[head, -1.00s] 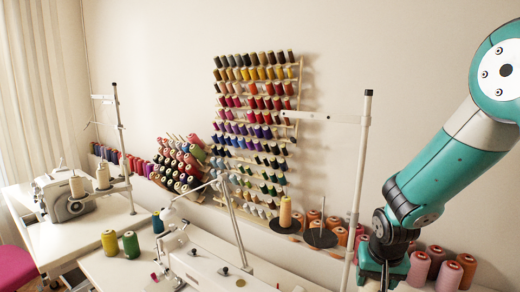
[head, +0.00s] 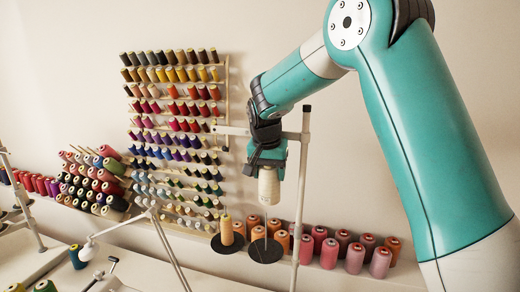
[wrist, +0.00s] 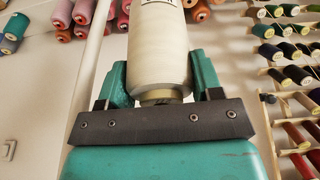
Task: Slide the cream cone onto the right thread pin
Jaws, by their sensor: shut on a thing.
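My gripper (head: 266,160) is shut on the cream cone (head: 269,188) and holds it upright by its top end. In the wrist view the cream cone (wrist: 160,45) sits between the two teal fingers of my gripper (wrist: 160,90). In the head view the cone hangs above the right dark round plate (head: 266,254), with a gap between them.
A white thread-stand pole (head: 301,200) with a crossbar rises just right of the held cone. Pink and orange cones (head: 330,253) line the wall behind. A rack of coloured spools (head: 175,130) hangs at left. A thin sewing-machine stand (head: 170,250) stands in front.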

